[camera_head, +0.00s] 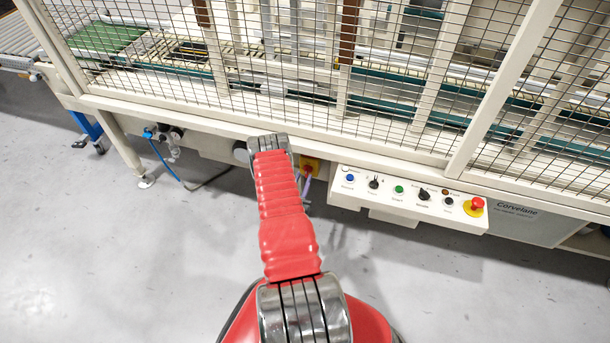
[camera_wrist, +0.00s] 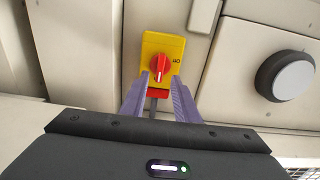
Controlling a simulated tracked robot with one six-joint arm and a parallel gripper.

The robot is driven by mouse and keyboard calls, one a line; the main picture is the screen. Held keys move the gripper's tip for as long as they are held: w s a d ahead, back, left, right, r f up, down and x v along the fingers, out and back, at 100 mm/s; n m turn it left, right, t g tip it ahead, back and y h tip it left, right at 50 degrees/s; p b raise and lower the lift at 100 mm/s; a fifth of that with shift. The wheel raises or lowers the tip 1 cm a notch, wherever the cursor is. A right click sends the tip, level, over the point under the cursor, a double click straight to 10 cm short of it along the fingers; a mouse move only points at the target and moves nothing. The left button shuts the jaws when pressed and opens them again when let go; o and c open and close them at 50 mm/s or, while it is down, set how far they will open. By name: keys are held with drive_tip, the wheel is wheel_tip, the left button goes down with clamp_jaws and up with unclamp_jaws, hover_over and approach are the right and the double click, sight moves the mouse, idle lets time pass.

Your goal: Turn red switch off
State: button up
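The red rotary switch (camera_wrist: 160,68) sits on a yellow plate (camera_wrist: 150,45) on the cream machine frame, with a red part at its lower edge. Its knob stands nearly upright in the wrist view, and small lettering shows to its right. The yellow plate also shows in the head view (camera_head: 310,163), partly beside my arm. My gripper (camera_wrist: 160,90) is open, its two purple fingers apart just below the knob in the picture. No contact with the knob is visible. In the head view the gripper is mostly hidden behind my red arm.
A round grey-white knob with a black rim (camera_wrist: 292,80) is right of the switch. A control panel (camera_head: 385,208) with several buttons and a red emergency stop (camera_head: 476,204) stands to the right. Mesh guarding (camera_head: 200,60) rises above. The grey floor (camera_head: 110,240) is clear at left.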

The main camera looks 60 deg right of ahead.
sight(307, 171)
drive_tip(key=shift+w+d, duration=0.2)
drive_tip(key=shift+d, duration=1)
drive_tip(key=shift+c, duration=0.4)
clamp_jaws()
drive_tip(key=shift+w, duration=0.1)
